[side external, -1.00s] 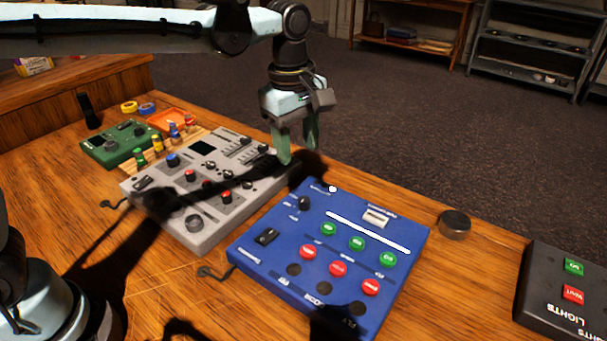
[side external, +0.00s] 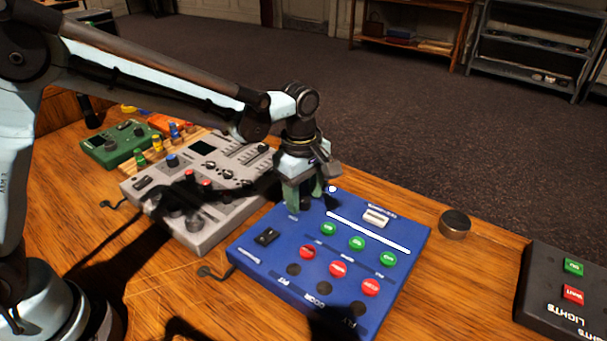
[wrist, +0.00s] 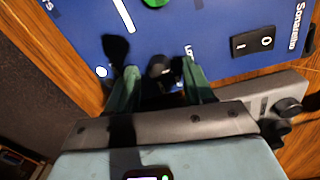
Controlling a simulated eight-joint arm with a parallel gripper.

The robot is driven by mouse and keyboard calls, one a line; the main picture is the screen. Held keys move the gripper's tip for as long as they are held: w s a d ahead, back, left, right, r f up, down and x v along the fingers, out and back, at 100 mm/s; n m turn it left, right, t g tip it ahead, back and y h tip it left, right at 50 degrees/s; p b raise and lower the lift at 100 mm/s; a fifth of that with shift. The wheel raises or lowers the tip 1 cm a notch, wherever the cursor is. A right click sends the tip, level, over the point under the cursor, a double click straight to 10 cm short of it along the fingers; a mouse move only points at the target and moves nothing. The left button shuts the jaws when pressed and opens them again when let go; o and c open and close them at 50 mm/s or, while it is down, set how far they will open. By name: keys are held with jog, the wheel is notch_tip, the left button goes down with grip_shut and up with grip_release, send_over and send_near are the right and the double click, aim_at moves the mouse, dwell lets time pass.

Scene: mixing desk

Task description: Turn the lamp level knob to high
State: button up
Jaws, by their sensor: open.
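The small black knob (wrist: 160,70) is on the blue panel (side external: 330,270), near its far left corner. In the wrist view it sits between the two green fingers of my gripper (wrist: 159,74), with a finger on each side. My gripper (side external: 305,199) points down over the knob and is open; contact with the knob cannot be told. In the side view the fingers mostly hide the knob. Its pointer and level markings are too dark or small to read.
A grey mixer (side external: 212,225) with knobs and sliders stands left of the panel. Green buttons (side external: 357,243), red buttons (side external: 338,269) and a rocker switch (side external: 267,236) are on the blue panel. A dark round puck (side external: 455,224) and a black lights box (side external: 566,290) lie to the right.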

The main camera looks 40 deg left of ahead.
jog(key=shift+f, duration=0.35)
grip_shut()
